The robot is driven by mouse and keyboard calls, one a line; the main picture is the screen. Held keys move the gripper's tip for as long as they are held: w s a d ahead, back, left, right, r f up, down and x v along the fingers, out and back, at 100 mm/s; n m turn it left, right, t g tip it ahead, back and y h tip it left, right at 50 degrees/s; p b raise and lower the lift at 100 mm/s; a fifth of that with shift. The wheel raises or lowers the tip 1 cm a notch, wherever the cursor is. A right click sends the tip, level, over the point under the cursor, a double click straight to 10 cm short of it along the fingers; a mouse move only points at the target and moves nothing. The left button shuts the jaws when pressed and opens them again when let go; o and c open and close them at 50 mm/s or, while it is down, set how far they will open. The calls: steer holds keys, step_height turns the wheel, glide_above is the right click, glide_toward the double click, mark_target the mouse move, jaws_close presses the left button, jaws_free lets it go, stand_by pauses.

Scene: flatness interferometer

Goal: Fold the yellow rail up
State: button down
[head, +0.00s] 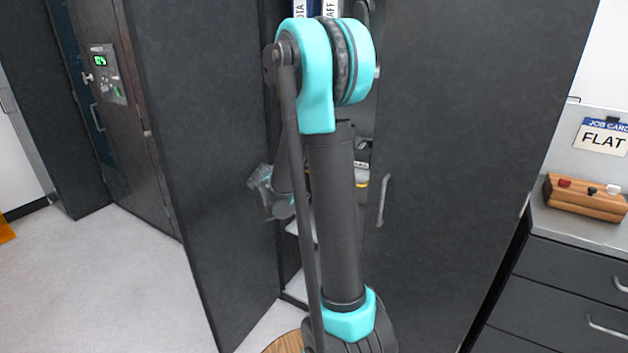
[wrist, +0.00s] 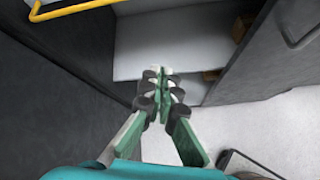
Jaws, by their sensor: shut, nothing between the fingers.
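The yellow rail (wrist: 75,9) shows at the top left of the wrist view, a thin bar with a bent left end.
A dark door or panel (head: 195,150) stands left of the opening and another dark door (head: 460,150) with a handle stands right. Pale shelves (wrist: 175,45) lie beyond my fingers. A drawer unit (head: 570,275) stands far right.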

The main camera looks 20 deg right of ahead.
steer(key=w+n, duration=0.1)
steer(key=w+n+h, duration=0.1)
steer(key=w, duration=0.1)
steer(key=w+n, duration=0.1)
steer(key=n, duration=0.1)
steer(key=shift+w+d+r+t, duration=0.2)
steer(key=shift+w+d+t, duration=0.05)
steer(key=shift+w+t, duration=0.15)
steer(key=w+d+f, duration=0.1)
steer(key=w+d, duration=0.4)
steer(key=d, duration=0.2)
steer(key=shift+w+d, duration=0.25)
steer(key=shift+w, duration=0.1)
stand_by(0.4)
steer(key=shift+r+g, duration=0.2)
steer(key=shift+g, duration=0.1)
